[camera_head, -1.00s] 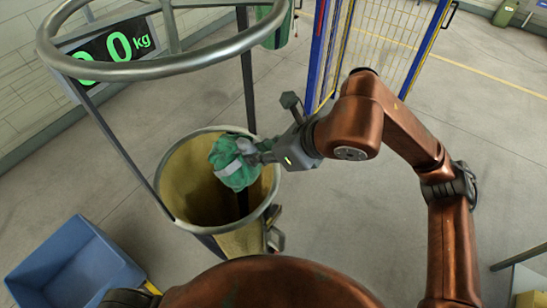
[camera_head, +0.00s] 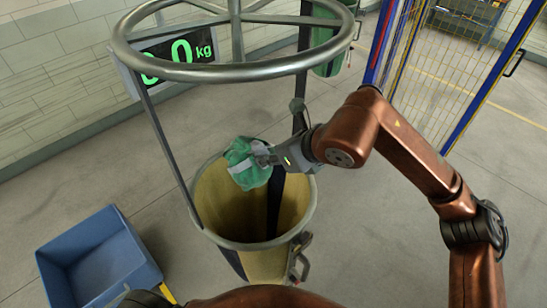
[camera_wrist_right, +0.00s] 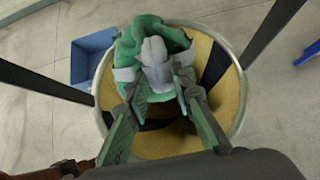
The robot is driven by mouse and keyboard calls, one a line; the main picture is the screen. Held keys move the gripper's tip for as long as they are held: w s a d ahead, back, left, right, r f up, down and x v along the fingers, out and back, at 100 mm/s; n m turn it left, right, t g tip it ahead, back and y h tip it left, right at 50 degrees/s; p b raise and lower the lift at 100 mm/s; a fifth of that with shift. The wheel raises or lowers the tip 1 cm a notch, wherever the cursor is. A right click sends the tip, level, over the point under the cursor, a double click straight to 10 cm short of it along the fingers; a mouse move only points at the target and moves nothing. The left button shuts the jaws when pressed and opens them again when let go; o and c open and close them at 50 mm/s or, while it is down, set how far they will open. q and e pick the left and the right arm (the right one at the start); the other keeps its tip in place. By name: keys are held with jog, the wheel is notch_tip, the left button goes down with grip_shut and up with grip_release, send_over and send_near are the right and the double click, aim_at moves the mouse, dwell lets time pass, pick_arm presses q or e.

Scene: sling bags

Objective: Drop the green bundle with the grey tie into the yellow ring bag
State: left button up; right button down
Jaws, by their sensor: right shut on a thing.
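The green bundle with the grey tie (camera_head: 247,165) is held by my right gripper (camera_head: 264,158), which is shut on it. In the head view the bundle appears over the back left part of the mouth of the yellow ring bag (camera_head: 240,240). The bag hangs open from a metal ring, and its yellow inside shows. In the right wrist view the bundle (camera_wrist_right: 153,55) sits between the fingers, with the bag (camera_wrist_right: 225,100) below and around it. The fingers' tips are partly hidden by the bundle. My left gripper is not in view.
A large upper metal ring (camera_head: 235,75) on posts stands above the bag. A blue bin (camera_head: 98,262) is on the floor at left. A display reading in kg (camera_head: 180,55) is behind. A green bag (camera_head: 335,45) hangs at the back, near a blue-framed mesh fence (camera_head: 455,60).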

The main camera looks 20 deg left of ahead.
jog(key=shift+r, duration=0.1)
jog(key=c, duration=1.6)
grip_release()
jog(key=v, duration=1.2)
